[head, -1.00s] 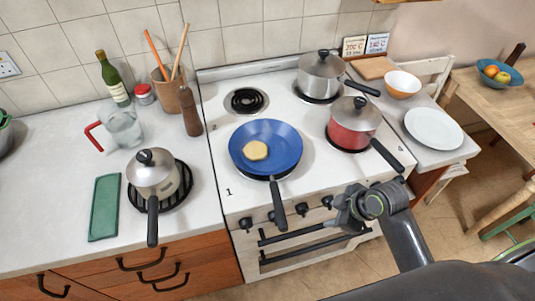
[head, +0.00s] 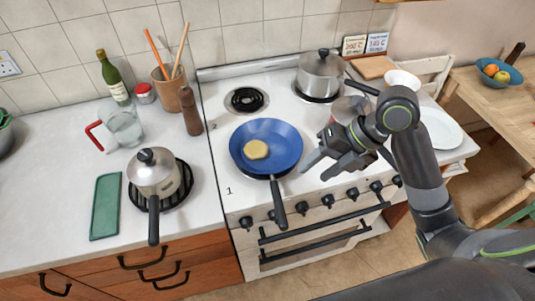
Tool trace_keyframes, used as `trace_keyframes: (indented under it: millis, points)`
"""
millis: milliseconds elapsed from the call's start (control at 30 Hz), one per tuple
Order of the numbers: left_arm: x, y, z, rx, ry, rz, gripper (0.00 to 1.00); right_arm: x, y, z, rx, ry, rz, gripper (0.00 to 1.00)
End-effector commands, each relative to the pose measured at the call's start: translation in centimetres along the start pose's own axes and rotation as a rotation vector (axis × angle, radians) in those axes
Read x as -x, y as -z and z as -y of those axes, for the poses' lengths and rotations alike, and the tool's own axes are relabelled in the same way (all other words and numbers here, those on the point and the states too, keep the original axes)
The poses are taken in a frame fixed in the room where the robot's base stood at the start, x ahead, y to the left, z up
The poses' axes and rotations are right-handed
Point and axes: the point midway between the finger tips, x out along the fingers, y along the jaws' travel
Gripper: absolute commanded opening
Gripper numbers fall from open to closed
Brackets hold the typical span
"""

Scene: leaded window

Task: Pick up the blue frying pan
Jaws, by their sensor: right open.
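The blue frying pan (head: 281,138) sits on the front left burner of the white stove. A round, pale yellow pancake-like item (head: 256,149) lies in it. Its dark handle (head: 278,204) points toward the stove's front edge and hangs over it. My right gripper (head: 311,170) is open and empty, to the right of the pan and its handle, apart from them in the picture. The right arm comes in from the right and hides most of the red pot (head: 345,106). My left gripper is not in view.
A lidded steel pot (head: 321,75) stands on the back right burner. The back left burner (head: 246,99) is empty. Oven knobs and a rail (head: 325,223) line the front.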

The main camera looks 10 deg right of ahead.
Motion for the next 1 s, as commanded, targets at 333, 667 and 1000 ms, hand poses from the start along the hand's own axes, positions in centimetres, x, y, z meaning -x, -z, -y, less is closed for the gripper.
trace_keyframes:
  millis: [333, 667, 1000]
  points:
    - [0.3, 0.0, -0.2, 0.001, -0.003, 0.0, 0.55, -4.3, 0.1, -0.1, -0.006, -0.006, -0.003, 0.46]
    - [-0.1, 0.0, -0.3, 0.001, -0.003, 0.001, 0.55, -9.0, 0.1, 0.0, -0.007, -0.004, -0.002, 0.46]
    - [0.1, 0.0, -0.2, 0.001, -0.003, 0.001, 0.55, -10.9, 0.1, -0.1, -0.007, -0.003, -0.002, 0.46]
